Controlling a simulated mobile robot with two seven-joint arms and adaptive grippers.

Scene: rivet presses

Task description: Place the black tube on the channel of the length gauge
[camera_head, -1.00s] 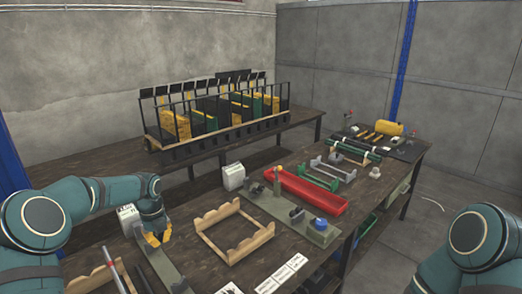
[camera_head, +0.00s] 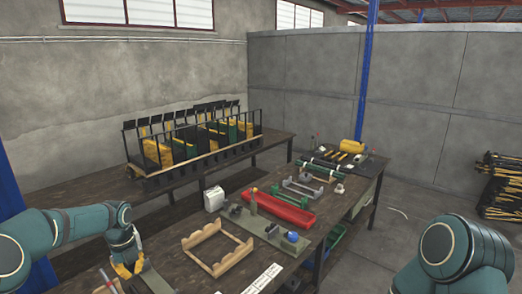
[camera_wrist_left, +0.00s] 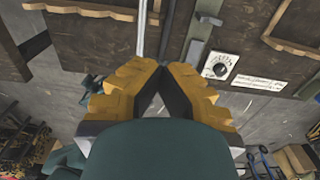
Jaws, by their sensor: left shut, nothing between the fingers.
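My left gripper (camera_head: 121,270) is low over the near left of the front table. Its yellow fingers also show in the wrist view (camera_wrist_left: 161,68), shut and empty. In the wrist view a thin dark rod (camera_wrist_left: 168,28), probably the black tube, runs up from just beyond the fingertips, beside a pale rod (camera_wrist_left: 143,30). A grey-green bar (camera_wrist_left: 206,20), perhaps part of the length gauge, lies to their right. In the head view a grey-green strip (camera_head: 152,282) beside the gripper is mostly cut off. My right gripper is out of view; only its arm shows.
A wooden cradle (camera_head: 218,250) stands right of the left gripper. Behind it are a green fixture plate (camera_head: 262,228), a white block (camera_head: 213,198) and a red tray (camera_head: 281,212). A rack of yellow and green panels (camera_head: 195,143) stands on the back table.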

